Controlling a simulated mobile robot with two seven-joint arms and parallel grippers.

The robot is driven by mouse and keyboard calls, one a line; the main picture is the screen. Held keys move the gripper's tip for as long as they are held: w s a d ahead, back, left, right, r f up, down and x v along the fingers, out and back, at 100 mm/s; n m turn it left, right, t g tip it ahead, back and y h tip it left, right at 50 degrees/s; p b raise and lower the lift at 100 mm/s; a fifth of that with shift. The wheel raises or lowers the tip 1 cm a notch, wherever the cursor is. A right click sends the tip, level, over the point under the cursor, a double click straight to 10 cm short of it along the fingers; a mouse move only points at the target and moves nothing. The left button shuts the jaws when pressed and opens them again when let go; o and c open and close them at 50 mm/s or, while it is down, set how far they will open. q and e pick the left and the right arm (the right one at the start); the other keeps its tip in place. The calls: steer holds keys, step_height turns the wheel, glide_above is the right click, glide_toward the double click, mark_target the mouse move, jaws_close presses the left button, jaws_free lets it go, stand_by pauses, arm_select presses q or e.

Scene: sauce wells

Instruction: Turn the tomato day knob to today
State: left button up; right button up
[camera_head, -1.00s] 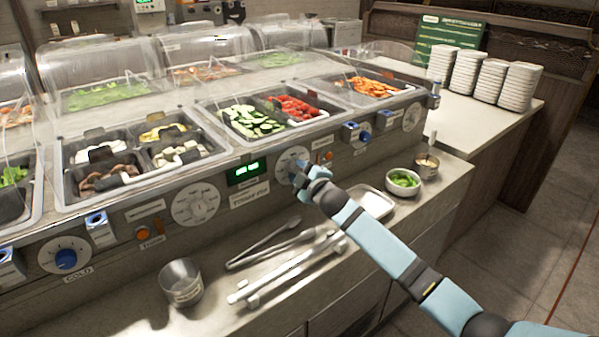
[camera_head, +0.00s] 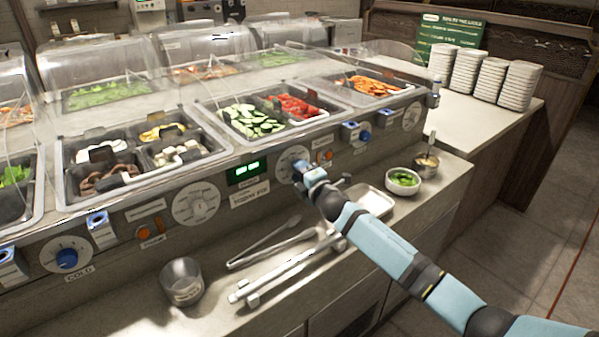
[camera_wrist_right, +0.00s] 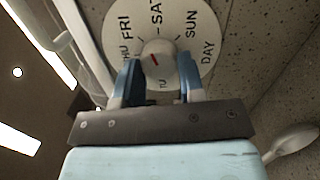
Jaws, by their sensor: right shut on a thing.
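The white day dial (camera_head: 291,158) is on the counter's front panel, below the cucumber and tomato pans. In the right wrist view the dial (camera_wrist_right: 203,62) shows FRI, SAT, SUN and a partly hidden THU. Its round grey knob (camera_wrist_right: 157,62) has a red mark slanting up and left, roughly toward FRI. My right gripper (camera_wrist_right: 160,82) is shut on the knob, one blue finger on each side. In the head view this gripper (camera_head: 301,170) hides part of the dial. A green-lit display (camera_head: 247,169) is left of the dial; its text is too small to read. My left gripper is not in view.
Another white dial (camera_head: 196,203) and a blue-knobbed dial (camera_head: 66,257) are further left. On the ledge are a metal cup (camera_head: 183,282), tongs (camera_head: 268,249), a white tray (camera_head: 377,202) and a bowl of greens (camera_head: 403,182). Clear sneeze guards stand above the pans.

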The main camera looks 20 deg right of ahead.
steer(key=n, duration=0.5)
steer(key=shift+f+b, duration=0.1)
steer(key=shift+b, duration=0.2)
steer(key=shift+n+y, duration=0.3)
steer(key=shift+n, duration=0.1)
steer(key=o, duration=0.9)
steer(key=v, duration=1.3)
steer(key=shift+s+d+f, duration=0.15)
steer(key=shift+s+f, duration=0.05)
steer(key=shift+s, duration=0.2)
steer(key=shift+s, duration=0.1)
